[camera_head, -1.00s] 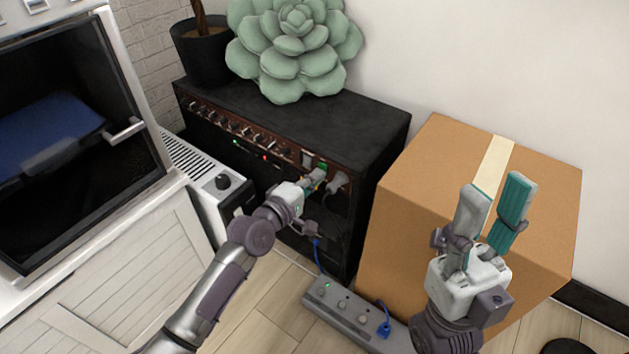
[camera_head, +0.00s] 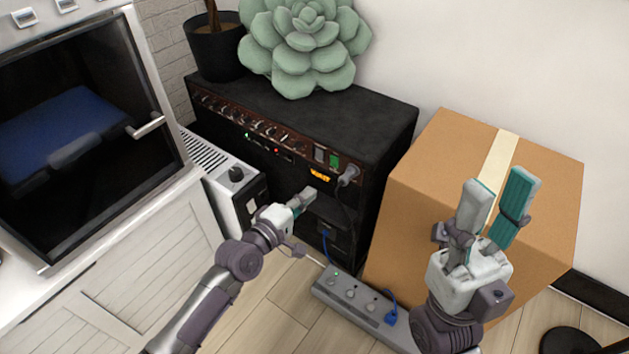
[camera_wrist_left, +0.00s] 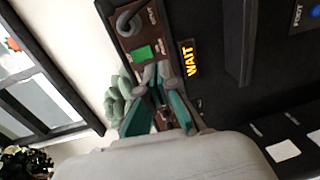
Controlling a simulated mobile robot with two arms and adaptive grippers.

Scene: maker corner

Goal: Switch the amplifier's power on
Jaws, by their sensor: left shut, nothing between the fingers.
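The amplifier (camera_head: 270,101) is a black box with knobs along a brown panel. At the panel's right end a green-lit switch (camera_head: 335,161) sits beside a pale switch (camera_head: 319,153); the green one also shows in the left wrist view (camera_wrist_left: 142,53). An orange WAIT display (camera_head: 319,175) is lit below them and reads clearly in the left wrist view (camera_wrist_left: 188,58). My left gripper (camera_head: 309,195) is shut and empty, in front of the amplifier's face, lower than the switches. My right gripper (camera_head: 496,190) is open and empty before the cardboard box.
The cardboard box (camera_head: 430,160) stands right of the amplifier. A power strip (camera_head: 350,297) with a blue plug lies on the floor. A white heater (camera_head: 216,181) and an oven (camera_head: 80,140) are at left. A grey plug (camera_head: 348,175) sits beside the green switch.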

